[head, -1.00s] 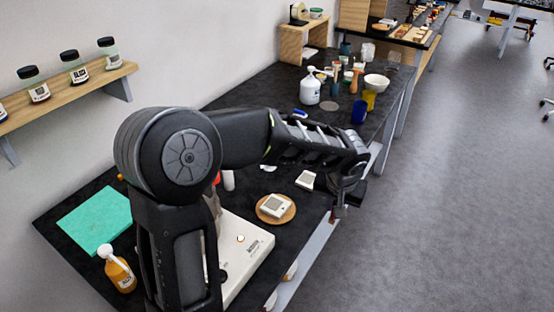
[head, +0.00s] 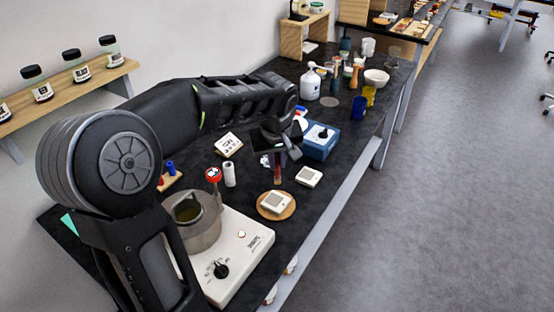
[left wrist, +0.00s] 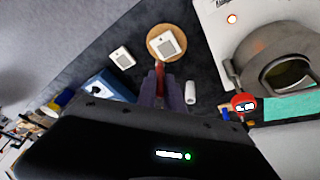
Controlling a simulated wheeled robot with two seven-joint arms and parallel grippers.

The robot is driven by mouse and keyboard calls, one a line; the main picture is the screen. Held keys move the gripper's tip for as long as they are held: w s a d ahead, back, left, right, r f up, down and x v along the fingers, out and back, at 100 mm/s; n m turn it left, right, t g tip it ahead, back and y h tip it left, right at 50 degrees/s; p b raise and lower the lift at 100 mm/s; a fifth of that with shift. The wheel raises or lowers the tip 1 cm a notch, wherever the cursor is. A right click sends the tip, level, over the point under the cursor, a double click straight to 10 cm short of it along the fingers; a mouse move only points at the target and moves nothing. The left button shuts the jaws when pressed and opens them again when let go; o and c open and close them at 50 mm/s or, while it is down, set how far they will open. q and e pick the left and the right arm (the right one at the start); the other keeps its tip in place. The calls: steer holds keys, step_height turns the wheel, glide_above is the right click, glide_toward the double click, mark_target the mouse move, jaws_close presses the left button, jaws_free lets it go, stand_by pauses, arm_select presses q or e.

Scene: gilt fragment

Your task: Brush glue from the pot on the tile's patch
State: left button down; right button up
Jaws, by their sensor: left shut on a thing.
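My left gripper (head: 278,150) is shut on a brush (head: 277,173) with a reddish-brown part pointing down, above the black bench. In the left wrist view the brush (left wrist: 160,68) shows between the fingertips (left wrist: 161,88). The metal glue pot (head: 203,232) stands on a white hot plate (head: 249,240), with dark yellowish glue inside; it also shows in the left wrist view (left wrist: 258,72). A pale tile (head: 276,203) with a grey square patch lies on a round wooden board (head: 263,215), apart from the brush. My right gripper is not in view.
A second pale tile (head: 309,176) lies beyond the board. A white cylinder (head: 229,174) and a red round-topped item (head: 213,174) stand near the pot. A blue box with a knob (head: 321,142) and a small card (head: 229,144) are near my gripper.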

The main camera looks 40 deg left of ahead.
arm_select(q)
steer(key=shift+f+b, duration=1.75)
steer(key=shift+f, duration=1.2)
steer(key=shift+f+b, duration=0.9)
steer(key=shift+b, duration=0.05)
steer(key=a, duration=0.2)
steer(key=shift+s+a+p, duration=0.15)
steer(key=shift+a+p, duration=0.15)
steer(key=shift+a, duration=0.1)
